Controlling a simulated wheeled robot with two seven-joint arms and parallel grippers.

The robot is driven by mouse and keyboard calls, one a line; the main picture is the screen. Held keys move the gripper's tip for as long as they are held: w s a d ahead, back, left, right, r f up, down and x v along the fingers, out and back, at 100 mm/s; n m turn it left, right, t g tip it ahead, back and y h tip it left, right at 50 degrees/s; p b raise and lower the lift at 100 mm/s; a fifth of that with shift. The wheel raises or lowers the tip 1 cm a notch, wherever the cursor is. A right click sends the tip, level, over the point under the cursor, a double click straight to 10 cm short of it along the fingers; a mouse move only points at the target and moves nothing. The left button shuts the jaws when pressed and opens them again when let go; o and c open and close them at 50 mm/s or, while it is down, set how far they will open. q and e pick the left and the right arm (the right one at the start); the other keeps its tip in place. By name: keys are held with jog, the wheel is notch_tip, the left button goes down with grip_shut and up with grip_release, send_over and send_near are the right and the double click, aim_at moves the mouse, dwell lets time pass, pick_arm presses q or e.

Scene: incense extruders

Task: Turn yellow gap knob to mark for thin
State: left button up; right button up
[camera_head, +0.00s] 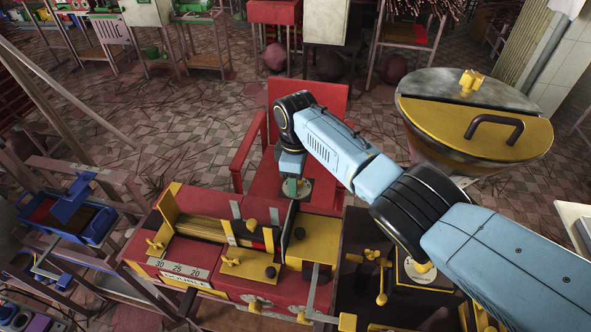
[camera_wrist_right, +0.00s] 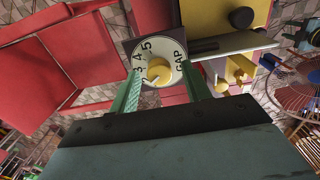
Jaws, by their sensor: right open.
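The yellow gap knob (camera_wrist_right: 159,74) sits at the middle of a white dial (camera_wrist_right: 150,49) marked GAP, with the numbers 5, 4 and 3 readable. My right gripper (camera_wrist_right: 162,78) is open, with one green finger on each side of the knob in the right wrist view. I cannot tell whether the fingers touch it. In the head view the right gripper (camera_head: 291,187) points down at the dial (camera_head: 306,187), behind the red and yellow machine (camera_head: 230,270). The knob's pointer and the mark for thin cannot be made out. My left gripper is not in view.
A red chair-like frame (camera_head: 335,100) stands behind the dial. A yellow-lidded drum (camera_head: 505,135) is at the right. Yellow handles (camera_head: 380,280) stand right of the machine. A blue tray (camera_head: 60,220) is at the left.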

notch_tip(320, 180, up, 13)
jog(key=shift+r, duration=0.2)
dwell(0.6)
